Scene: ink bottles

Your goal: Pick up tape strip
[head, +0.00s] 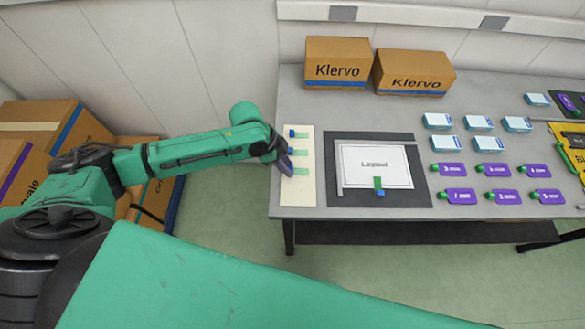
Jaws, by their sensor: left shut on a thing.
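A cream board (297,193) lies along the table's left edge and bears a column of green tape strips with blue ends. The top strip (299,134) and the middle strip (299,153) lie on it. My left gripper (287,167) is over the board's left edge, shut on the lowest tape strip (301,172). The gripper hides that strip's left end, and I cannot tell whether the strip is lifted off the board. Another tape strip (379,187) lies at the lower edge of a white layout sheet (365,165). My right gripper is not in view.
The sheet lies on a dark mat (408,194) on the grey table (310,92). Klervo boxes (337,62) stand at the back. A yellow item (572,146) is at the right edge.

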